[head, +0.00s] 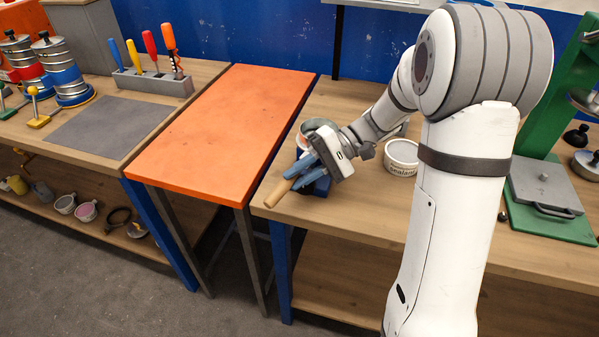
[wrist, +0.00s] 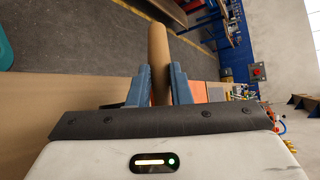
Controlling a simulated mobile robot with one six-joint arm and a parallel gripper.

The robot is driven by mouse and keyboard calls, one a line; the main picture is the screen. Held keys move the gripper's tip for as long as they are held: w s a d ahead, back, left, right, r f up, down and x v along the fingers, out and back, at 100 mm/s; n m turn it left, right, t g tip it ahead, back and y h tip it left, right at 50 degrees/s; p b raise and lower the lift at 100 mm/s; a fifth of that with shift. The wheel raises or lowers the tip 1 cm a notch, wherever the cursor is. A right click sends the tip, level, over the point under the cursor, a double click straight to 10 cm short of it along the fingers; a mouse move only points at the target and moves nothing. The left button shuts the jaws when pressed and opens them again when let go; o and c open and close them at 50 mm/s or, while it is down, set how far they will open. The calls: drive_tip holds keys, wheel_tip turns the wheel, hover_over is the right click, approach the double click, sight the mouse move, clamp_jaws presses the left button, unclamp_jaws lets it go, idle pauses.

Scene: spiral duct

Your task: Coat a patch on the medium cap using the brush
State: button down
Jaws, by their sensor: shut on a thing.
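My gripper (head: 305,174) is shut on a tan wooden handle (head: 277,194), which I take to be the brush's. In the wrist view the handle (wrist: 158,50) stands between the two blue-grey fingers (wrist: 160,90). The brush's bristle end is hidden in both views. Just behind my gripper, a grey-green round piece (head: 318,126) shows at the near end of the right bench, partly covered by my wrist. It may be the medium cap, but I cannot tell. Whether the brush touches it is hidden.
A white labelled tub (head: 402,156) with grey contents stands on the right bench, behind my arm. A bare orange table (head: 225,130) lies left of my gripper. A tool rack (head: 152,82) and a grey mat (head: 97,128) are on the left bench. A green press (head: 552,195) stands at right.

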drive_tip(key=shift+s+f+b, duration=0.15)
drive_tip(key=shift+f+b, duration=0.2)
drive_tip(key=shift+f, duration=0.3)
drive_tip(key=shift+s+f+b, duration=0.15)
drive_tip(key=shift+f+b, duration=0.2)
drive_tip(key=shift+f, duration=0.25)
drive_tip(key=shift+s, duration=0.15)
drive_tip(key=r, duration=0.1)
drive_tip(key=r+p, duration=0.2)
drive_tip(key=shift+w+a, duration=0.1)
drive_tip(key=shift+w, duration=0.15)
drive_tip(key=shift+r+p, duration=0.5)
drive_tip(key=shift+s, duration=0.15)
drive_tip(key=shift+s+a+b, duration=0.15)
drive_tip(key=shift+s+a, duration=0.2)
drive_tip(key=shift+s, duration=0.55)
drive_tip(key=shift+s+a+b, duration=0.1)
drive_tip(key=shift+s+a, duration=0.2)
drive_tip(key=shift+s, duration=0.65)
drive_tip(key=shift+s+a+b, duration=0.15)
drive_tip(key=shift+s+a, duration=0.2)
drive_tip(key=shift+s, duration=0.55)
drive_tip(key=shift+s, duration=0.15)
